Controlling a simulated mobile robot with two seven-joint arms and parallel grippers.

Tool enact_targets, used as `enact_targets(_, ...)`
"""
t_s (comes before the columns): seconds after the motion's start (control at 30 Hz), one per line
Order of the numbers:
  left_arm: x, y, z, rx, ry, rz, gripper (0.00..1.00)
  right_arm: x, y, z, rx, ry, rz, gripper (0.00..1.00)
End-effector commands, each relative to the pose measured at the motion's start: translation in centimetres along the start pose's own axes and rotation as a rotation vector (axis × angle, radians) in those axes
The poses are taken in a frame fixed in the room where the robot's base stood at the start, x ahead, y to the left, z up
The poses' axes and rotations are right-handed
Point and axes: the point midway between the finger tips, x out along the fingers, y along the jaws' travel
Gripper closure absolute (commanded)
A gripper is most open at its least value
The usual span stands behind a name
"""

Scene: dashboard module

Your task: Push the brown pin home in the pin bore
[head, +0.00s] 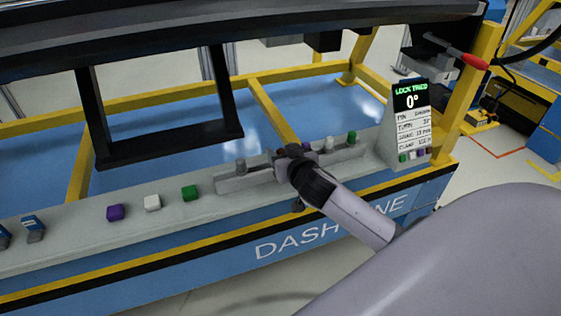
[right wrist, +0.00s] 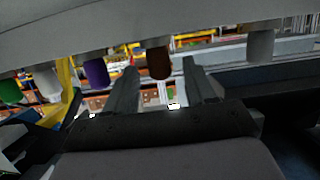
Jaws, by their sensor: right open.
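In the right wrist view, which shows the row upside down, the brown pin (right wrist: 159,63) projects from the grey ledge (right wrist: 70,37). It stands between the two spread fingers of my right gripper (head: 285,161), which is open. Gaps show on both sides of the pin. In the head view the gripper is over the rail and hides the brown pin. The pin bore cannot be made out, nor how deep the pin sits. My left gripper is not in view.
A grey pin (head: 240,165) stands left of the gripper; purple (head: 306,147), white (head: 328,143) and green (head: 351,137) ones stand to its right. Purple, white and green blocks line the ledge further left. A display (head: 410,100) reads "LOCK TRIED 0°". A black frame (head: 170,150) hangs behind.

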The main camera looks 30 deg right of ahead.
Motion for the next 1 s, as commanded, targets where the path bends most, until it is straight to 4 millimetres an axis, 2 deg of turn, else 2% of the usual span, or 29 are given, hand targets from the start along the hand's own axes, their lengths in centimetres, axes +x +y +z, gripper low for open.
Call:
enact_targets(0.13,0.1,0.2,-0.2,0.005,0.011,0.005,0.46,1.2,-0.1,0.1,0.000,0.000,-0.002,0.45)
enact_targets(0.4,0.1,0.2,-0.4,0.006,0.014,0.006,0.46,1.4,-0.1,0.0,0.001,0.000,-0.002,0.45)
enact_targets(0.43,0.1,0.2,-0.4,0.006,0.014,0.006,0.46,1.4,-0.1,0.0,0.001,0.000,-0.002,0.49)
enact_targets(0.5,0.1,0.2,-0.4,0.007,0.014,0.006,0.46,1.4,-0.1,0.0,0.001,0.000,-0.002,0.71)
enact_targets(0.6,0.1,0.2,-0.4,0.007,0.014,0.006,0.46,1.4,-0.1,0.0,0.001,0.000,-0.002,1.00)
enact_targets(0.87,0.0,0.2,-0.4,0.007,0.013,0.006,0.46,1.4,-0.1,-0.1,0.001,0.000,-0.002,1.00)
enact_targets(1.0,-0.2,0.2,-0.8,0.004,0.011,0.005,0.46,1.1,-0.1,-1.2,0.002,0.003,-0.002,1.00)
